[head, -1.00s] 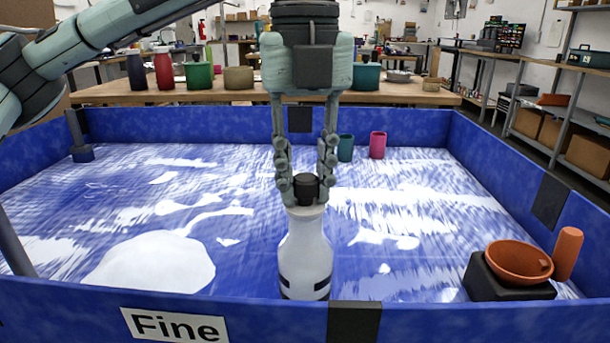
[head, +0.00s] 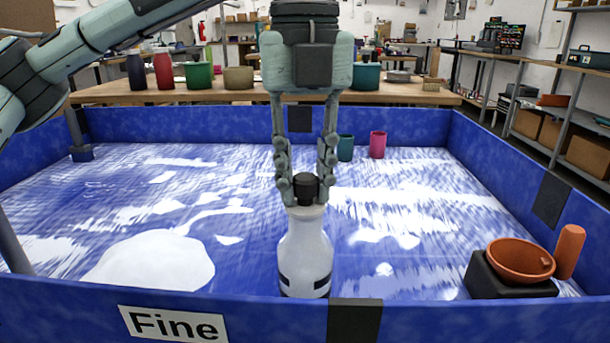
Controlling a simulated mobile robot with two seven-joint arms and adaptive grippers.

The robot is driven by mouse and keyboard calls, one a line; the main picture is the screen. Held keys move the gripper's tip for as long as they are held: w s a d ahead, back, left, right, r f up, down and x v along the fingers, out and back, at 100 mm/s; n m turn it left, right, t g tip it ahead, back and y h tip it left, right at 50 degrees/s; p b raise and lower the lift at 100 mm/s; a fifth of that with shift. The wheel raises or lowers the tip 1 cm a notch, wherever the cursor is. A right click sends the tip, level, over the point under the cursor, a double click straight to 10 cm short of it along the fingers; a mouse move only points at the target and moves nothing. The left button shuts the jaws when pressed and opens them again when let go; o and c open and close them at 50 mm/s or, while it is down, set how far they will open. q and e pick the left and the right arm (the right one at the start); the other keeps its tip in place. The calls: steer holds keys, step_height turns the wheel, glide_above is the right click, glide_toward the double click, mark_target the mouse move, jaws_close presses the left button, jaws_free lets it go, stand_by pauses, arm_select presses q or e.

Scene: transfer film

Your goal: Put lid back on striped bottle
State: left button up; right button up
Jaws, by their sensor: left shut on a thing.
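A white bottle with dark stripes (head: 305,250) stands upright in the blue-walled bin, near its front wall. A small black lid (head: 306,187) is at the bottle's mouth. My left gripper (head: 306,190) points straight down from above, with its fingers on either side of the lid and shut on it. The lid appears to touch the bottle top; whether it is fully seated I cannot tell. The bottle's lowest part is partly hidden by the front wall. My right gripper is not in view.
An orange bowl (head: 519,260) sits on a black block (head: 500,286) at the right, beside an orange cylinder (head: 568,252). Teal (head: 345,148) and magenta (head: 378,144) cups stand at the back. Blue walls (head: 80,305) surround the bin. Its left floor is open.

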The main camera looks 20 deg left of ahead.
arm_select(q)
steer(key=o, duration=1)
steer(key=shift+o, duration=0.6)
steer(key=o, duration=0.4)
steer(key=shift+r, duration=0.15)
steer(key=shift+r+p, duration=2.45)
steer(key=shift+r, duration=0.95)
